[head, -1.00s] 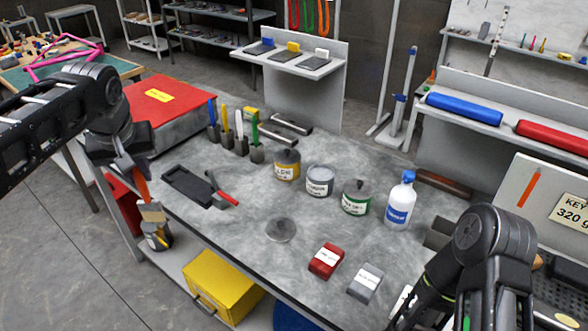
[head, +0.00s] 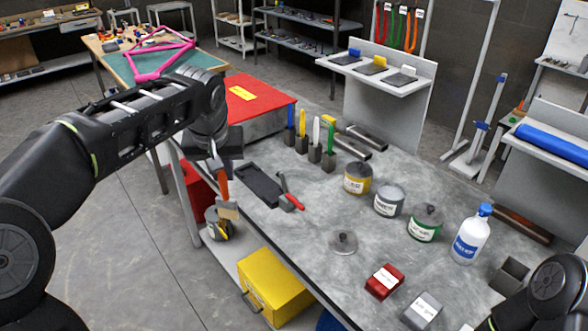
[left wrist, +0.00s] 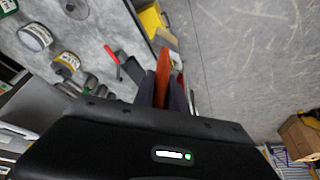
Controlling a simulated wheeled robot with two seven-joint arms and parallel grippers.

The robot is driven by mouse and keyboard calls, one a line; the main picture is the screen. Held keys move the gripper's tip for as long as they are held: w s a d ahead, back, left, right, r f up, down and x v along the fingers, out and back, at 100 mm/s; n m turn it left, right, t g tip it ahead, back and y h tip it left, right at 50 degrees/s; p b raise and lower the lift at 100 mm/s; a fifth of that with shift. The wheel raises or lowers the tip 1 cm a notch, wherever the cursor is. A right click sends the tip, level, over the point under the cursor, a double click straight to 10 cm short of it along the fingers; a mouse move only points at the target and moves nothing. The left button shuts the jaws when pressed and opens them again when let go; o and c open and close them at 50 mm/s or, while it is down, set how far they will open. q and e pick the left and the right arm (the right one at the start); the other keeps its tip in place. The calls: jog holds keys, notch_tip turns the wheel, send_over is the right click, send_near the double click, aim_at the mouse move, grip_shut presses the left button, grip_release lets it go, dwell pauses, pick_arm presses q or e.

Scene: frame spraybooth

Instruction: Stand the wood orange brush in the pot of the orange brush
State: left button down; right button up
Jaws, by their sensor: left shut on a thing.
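My left gripper (head: 224,162) is shut on the orange brush (head: 224,182), with its tan head hanging down by the table's left edge. In the left wrist view the orange handle (left wrist: 163,66) shows between the fingers of my left gripper (left wrist: 166,88). Brushes with blue, yellow, white and green handles stand in a row of small dark grey pots (head: 315,153) on the table, to the right of the held brush and apart from it. I cannot make out an orange-handled brush in these pots. My right gripper is out of view; only part of its arm shows at lower right.
A black tray (head: 252,188) and a red-handled tool (head: 290,194) lie between brush and pots. A red case (head: 255,105) is behind. Tins (head: 388,200), a bottle (head: 470,238) and a round lid (head: 343,243) stand right. A dark can (head: 216,226) is on the lower shelf.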

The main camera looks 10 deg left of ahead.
pick_arm(q)
jog(key=d+f+m+b, duration=0.1)
jog(key=d+f, duration=0.2)
jog(key=f, duration=0.4)
jog(key=s+d+f+m+h+b, duration=0.1)
jog(key=d+f, duration=0.3)
jog(key=f, duration=0.3)
jog(key=s+d+f+m+b, duration=0.1)
jog(key=d+f, duration=0.2)
jog(key=f, duration=0.4)
jog(key=shift+d+f, duration=0.15)
jog(key=shift+d, duration=0.2)
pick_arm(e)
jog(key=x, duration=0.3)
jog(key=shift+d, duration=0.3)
